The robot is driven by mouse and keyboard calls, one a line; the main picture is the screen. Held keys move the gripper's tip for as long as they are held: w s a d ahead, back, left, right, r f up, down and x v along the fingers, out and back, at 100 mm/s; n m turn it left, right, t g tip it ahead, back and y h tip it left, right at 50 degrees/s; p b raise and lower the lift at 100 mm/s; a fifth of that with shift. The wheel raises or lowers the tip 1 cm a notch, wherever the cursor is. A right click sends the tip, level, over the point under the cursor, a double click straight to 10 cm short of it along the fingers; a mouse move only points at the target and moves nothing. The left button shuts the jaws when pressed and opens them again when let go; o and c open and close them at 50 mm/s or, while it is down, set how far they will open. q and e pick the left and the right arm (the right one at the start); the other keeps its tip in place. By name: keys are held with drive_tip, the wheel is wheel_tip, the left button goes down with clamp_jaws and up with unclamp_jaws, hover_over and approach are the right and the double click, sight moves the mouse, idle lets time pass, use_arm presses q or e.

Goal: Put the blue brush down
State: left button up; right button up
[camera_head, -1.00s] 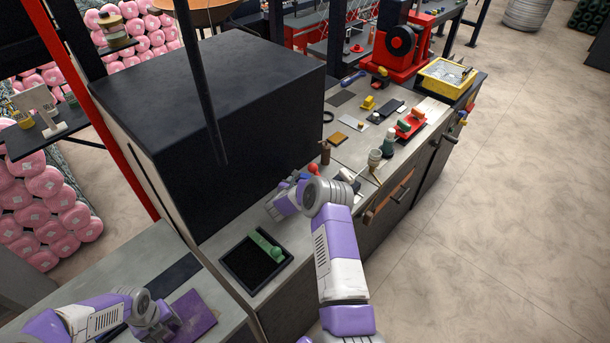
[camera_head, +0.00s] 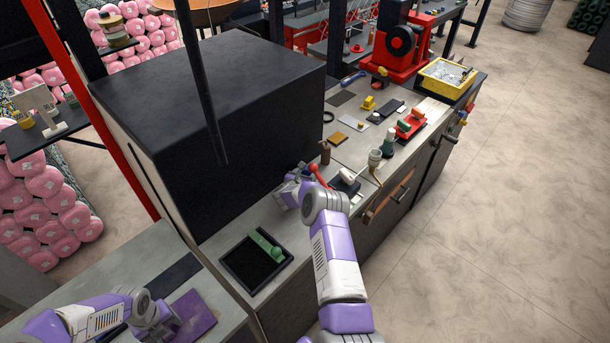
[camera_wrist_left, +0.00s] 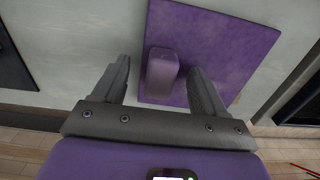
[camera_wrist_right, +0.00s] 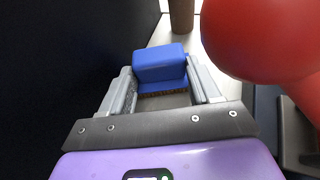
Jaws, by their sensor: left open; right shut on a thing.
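The blue brush (camera_wrist_right: 160,66) shows in the right wrist view, with its bristles on the underside. My right gripper (camera_wrist_right: 165,92) is shut on it, one finger on each side. In the head view my right gripper (camera_head: 290,190) is low by the front of the large black box, and the brush is mostly hidden there. I cannot tell whether the brush touches the counter. My left gripper (camera_wrist_left: 162,82) is open above a purple mat (camera_wrist_left: 225,45), with a purple block (camera_wrist_left: 161,75) showing between its fingers.
A red rounded object (camera_wrist_right: 258,38) is close on the right of my right gripper. A brown bottle (camera_head: 325,153) stands just beyond. The black box (camera_head: 250,130) walls off the left. A black tray (camera_head: 240,262) holds a green brush (camera_head: 266,243). Several small items fill the far counter.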

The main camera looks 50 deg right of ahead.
drive_tip(key=shift+f, duration=0.15)
drive_tip(key=o, duration=1.2)
drive_tip(key=shift+c, duration=0.2)
drive_tip(key=shift+r, duration=0.2)
drive_tip(key=v, duration=1.2)
drive_tip(key=shift+w, duration=0.1)
